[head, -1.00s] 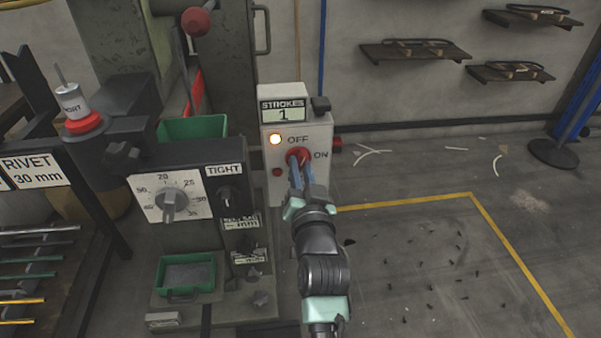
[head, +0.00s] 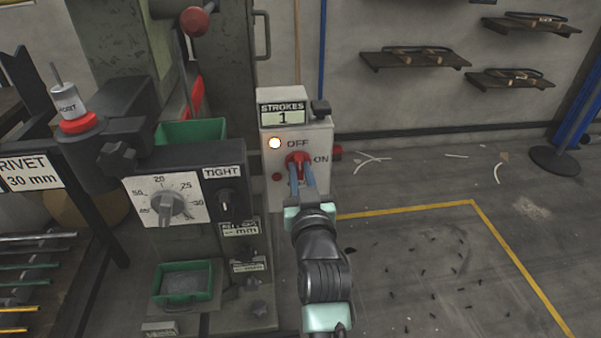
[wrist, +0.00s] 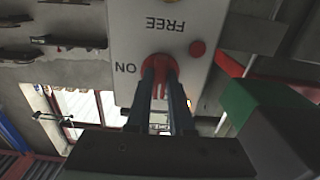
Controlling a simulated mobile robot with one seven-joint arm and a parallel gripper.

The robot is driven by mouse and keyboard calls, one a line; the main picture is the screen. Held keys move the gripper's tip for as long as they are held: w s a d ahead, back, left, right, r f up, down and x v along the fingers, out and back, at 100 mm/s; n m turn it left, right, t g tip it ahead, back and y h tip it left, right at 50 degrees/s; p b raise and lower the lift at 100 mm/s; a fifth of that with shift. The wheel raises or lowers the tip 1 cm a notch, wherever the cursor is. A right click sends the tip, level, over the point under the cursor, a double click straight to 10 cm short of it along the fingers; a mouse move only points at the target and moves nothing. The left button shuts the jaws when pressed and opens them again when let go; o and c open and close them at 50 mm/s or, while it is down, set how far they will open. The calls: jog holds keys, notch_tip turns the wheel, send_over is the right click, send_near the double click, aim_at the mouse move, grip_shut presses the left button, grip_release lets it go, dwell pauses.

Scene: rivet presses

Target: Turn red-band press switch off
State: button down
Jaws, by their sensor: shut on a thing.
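The press's switch box (head: 283,190) is grey, with a STROKES counter showing 1 and OFF and ON labels. Its red switch knob (head: 298,158) is on the front, below OFF and left of ON. My gripper (head: 302,178) is shut on this knob, with its two blue fingers on either side. In the wrist view the knob (wrist: 158,64) shows between the fingertips, with ON and FREE upside down around it. The fingers partly hide the knob, and I cannot tell its exact setting. A yellow-white lamp (head: 274,143) on the box is lit.
Left of the box are the press's dial plate (head: 148,200), a TIGHT knob (head: 227,200) and green bins, the lower one (head: 182,283) in front. A red-tipped lever (head: 194,21) stands above. The floor at right is open, with a yellow line and small scraps.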

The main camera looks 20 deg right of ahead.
jog(key=c, duration=0.8)
grip_release()
jog(key=p+v, duration=0.2)
jog(key=v, duration=1.1)
